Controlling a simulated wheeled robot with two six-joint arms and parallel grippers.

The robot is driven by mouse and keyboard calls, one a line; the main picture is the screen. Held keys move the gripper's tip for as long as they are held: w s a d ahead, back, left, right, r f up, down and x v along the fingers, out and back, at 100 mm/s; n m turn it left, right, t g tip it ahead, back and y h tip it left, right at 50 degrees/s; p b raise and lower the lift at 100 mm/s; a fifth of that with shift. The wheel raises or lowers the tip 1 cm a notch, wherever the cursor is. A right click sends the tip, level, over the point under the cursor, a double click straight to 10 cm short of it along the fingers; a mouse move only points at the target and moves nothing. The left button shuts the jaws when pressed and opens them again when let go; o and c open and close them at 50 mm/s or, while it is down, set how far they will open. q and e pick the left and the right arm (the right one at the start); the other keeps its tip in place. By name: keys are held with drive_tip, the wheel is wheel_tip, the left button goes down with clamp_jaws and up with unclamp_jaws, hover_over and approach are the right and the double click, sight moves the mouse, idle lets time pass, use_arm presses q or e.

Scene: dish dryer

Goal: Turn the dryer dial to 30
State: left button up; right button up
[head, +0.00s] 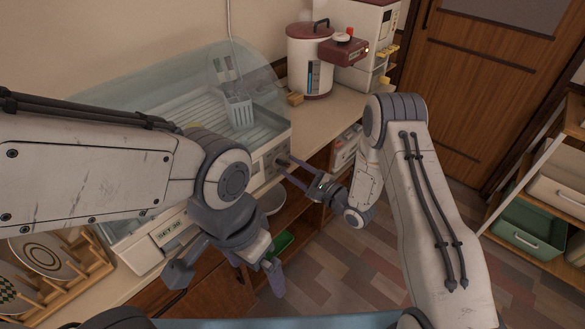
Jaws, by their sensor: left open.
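The dish dryer (140,232) stands on the counter with a clear domed lid. A label on its front at the left reads what looks like "SET 30". The dryer dial (282,161) is a small dark knob on the panel at the right end of the front. My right gripper (289,166) reaches it from the right, its two fingers apart with the tips at the dial. I cannot tell whether they press on it. The dial's setting is too small to read. My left gripper (228,282) is open and empty, low in front of the counter, away from the dial.
A rack with plates (42,255) stands at the left. A white and dark red canister (308,65) and a cream appliance (365,45) stand at the back right. Open shelves are below the counter. A shelf with a green bin (525,230) is at the right.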

drive_tip(key=b+v, duration=0.1)
drive_tip(key=v, duration=0.9)
drive_tip(key=shift+s, duration=0.2)
drive_tip(key=shift+w+r, duration=0.1)
drive_tip(key=shift+r, duration=0.05)
drive_tip(key=a+r+n+g+h+p, duration=0.2)
drive_tip(key=a+r+n+g+h, duration=0.45)
drive_tip(key=n, duration=0.75)
drive_tip(key=s+r+n+g+h+p, duration=0.1)
drive_tip(key=s+r+n, duration=0.4)
drive_tip(key=s, duration=0.9)
drive_tip(key=s+d+r+n+g+h, duration=0.1)
drive_tip(key=s+r+n+g+h, duration=0.3)
drive_tip(key=s, duration=1.1)
drive_tip(key=r+n+g, duration=0.1)
drive_tip(key=n, duration=0.1)
drive_tip(key=shift+r+n+p, duration=0.3)
drive_tip(key=shift+r+p, duration=0.05)
drive_tip(key=shift+r, duration=0.05)
